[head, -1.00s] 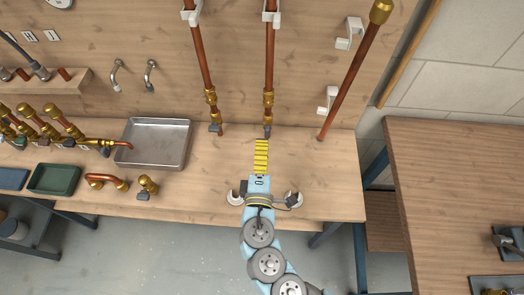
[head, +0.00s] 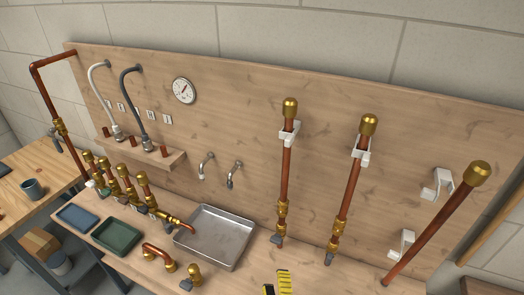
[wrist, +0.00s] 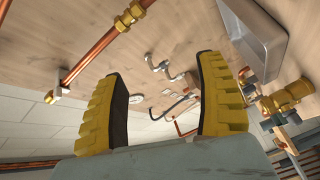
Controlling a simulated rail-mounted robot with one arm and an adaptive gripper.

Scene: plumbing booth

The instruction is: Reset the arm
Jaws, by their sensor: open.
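My gripper (wrist: 160,105) shows in the wrist view with its two yellow ridged fingers spread wide and nothing between them. In the head view only the yellow tip of my gripper (head: 278,284) shows at the bottom edge, in front of the bench's upright copper pipes. The rest of my arm is out of the head view.
Upright copper pipes (head: 287,165) with brass caps stand along the wooden back panel (head: 235,110); one pipe (head: 440,220) at the right leans. A metal tray (head: 215,238), a green tray (head: 117,233) and several brass valves (head: 127,190) lie to the left. White clips (head: 437,185) jut from the panel.

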